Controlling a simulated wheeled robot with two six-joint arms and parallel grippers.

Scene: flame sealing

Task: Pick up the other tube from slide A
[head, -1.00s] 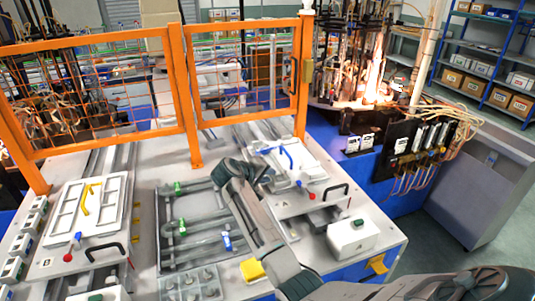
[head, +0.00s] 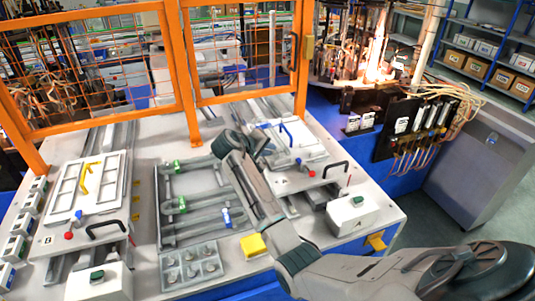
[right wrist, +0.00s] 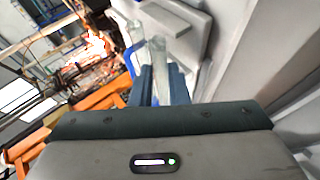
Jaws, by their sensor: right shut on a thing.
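Slide A (head: 312,150) is a white plate with a blue clamp handle (head: 286,131), right of centre in the head view. My right gripper (head: 268,148) reaches over its left edge, and my forearm hides part of that area. In the right wrist view the two blue-grey fingers (right wrist: 166,84) are shut on a clear glass tube (right wrist: 158,52), which stands out between them. The white plate of slide A (right wrist: 180,22) is right behind it. I cannot tell whether the tube still touches the slide. My left gripper is not in view.
Slide B (head: 66,190), with a yellow handle (head: 84,178), is at left. A grey rack (head: 166,232) with green and blue clips lies between the slides. An orange fence (head: 183,75) stands behind. A white button box (head: 352,214) and flames (head: 372,66) are at right.

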